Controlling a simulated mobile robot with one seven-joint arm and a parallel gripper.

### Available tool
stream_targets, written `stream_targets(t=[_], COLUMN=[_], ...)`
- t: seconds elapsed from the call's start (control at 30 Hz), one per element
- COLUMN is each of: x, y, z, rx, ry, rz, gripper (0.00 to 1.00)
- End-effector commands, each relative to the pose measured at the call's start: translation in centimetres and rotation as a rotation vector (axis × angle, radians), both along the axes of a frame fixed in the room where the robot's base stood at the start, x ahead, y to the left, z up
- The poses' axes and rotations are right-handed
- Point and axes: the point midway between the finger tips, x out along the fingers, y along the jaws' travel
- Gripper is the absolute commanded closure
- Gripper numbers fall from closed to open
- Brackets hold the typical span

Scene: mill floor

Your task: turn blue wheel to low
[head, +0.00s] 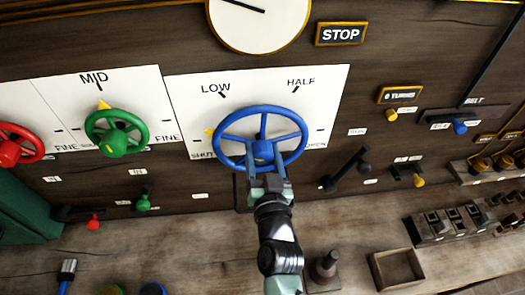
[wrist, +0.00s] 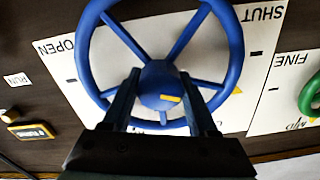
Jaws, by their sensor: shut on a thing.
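The blue wheel (head: 297,135) is mounted on a white panel (head: 330,85) marked SHUT, LOW, HALF and OPEN. Its yellow pointer (head: 209,132) shows at the wheel's left side, between the SHUT and LOW marks. My gripper (head: 263,162) reaches up to the wheel's middle from below and covers part of the lower rim. In the wrist view the two fingers stand on either side of the blue hub (wrist: 163,82), which bears a yellow mark, and are shut on it. The fingertips' exact contact is partly hidden.
A green wheel (head: 116,133) with its pointer near MID and a red wheel (head: 20,145) are to the left. A black lever (head: 345,170) is close on the right. Small knobs and an open wooden box (head: 397,268) lie below and right.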

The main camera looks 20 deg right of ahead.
Motion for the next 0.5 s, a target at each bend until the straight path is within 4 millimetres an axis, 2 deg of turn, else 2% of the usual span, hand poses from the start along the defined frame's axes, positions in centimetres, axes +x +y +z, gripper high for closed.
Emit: stream_targets(t=[0.5], x=[0.01], y=[0.08], z=[-0.02], rx=[0.434], ry=[-0.123], rz=[0.002], gripper=[0.96])
